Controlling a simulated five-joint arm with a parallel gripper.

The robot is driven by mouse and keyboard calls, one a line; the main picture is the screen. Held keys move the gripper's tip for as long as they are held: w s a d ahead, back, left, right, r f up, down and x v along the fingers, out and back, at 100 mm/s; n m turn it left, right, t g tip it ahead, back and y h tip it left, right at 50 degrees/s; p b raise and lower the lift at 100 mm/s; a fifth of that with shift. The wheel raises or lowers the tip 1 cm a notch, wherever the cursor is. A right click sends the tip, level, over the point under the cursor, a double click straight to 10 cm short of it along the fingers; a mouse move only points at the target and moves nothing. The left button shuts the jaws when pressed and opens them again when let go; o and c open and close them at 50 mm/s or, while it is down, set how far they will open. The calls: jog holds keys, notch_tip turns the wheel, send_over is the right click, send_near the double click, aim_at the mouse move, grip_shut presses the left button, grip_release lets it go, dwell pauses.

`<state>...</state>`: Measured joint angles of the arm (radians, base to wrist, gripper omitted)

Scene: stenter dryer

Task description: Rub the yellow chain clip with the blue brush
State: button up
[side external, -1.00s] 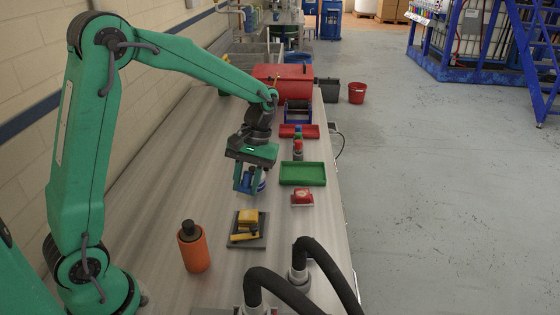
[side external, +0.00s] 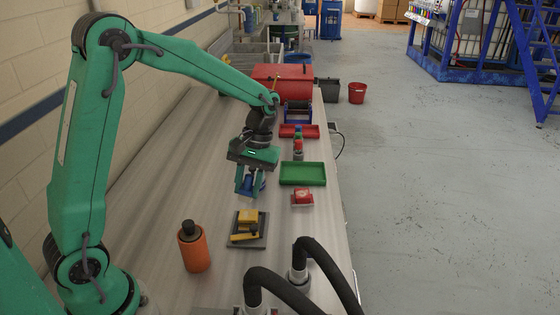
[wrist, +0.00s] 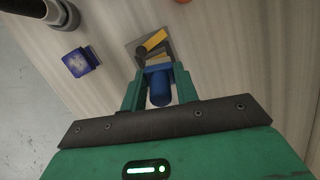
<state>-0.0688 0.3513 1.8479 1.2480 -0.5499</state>
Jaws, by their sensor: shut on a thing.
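My gripper (side external: 249,190) is shut on the blue brush (wrist: 160,88), which shows between the fingers in the wrist view. In the side view the brush (side external: 250,184) is partly hidden by the fingers. They hang over the bench behind the yellow chain clip (side external: 247,217). The clip sits on a dark square plate (side external: 263,241) that lies flat on the bench. In the wrist view the clip (wrist: 155,40) shows just beyond the fingertips, partly covered by a dark round knob. The brush looks apart from the clip.
An orange bottle (side external: 194,250) stands left of the plate, and black hoses (side external: 328,262) rise at the front right.

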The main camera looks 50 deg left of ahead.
jog(key=shift+f, duration=3.1)
jog(key=shift+w+a+f, duration=0.15)
jog(key=shift+f, duration=0.25)
jog(key=shift+w+a+f, duration=0.15)
jog(key=shift+w+a, duration=1.85)
jog(key=shift+a, duration=0.1)
jog(key=shift+s+d, duration=1.15)
jog(key=shift+d, duration=0.05)
jog(key=shift+s+d, duration=1)
jog(key=shift+d, duration=0.05)
jog(key=shift+s+a, duration=0.15)
jog(key=shift+a, duration=0.05)
jog(key=shift+w+a, duration=1.35)
jog(key=shift+w, duration=0.05)
jog(key=shift+w+a+f, duration=0.1)
jog(key=shift+w+a, duration=0.6)
jog(key=shift+a, duration=0.05)
jog(key=shift+s+d, duration=0.15)
jog(key=shift+d, duration=0.1)
jog(key=shift+s+d+r, duration=0.25)
jog(key=shift+s+d, duration=0.5)
jog(key=shift+s, duration=0.05)
jog(key=shift+s+d, duration=1.05)
jog(key=shift+d, duration=0.05)
jog(key=shift+s+d+r, duration=0.1)
jog(key=shift+r, duration=3.9)
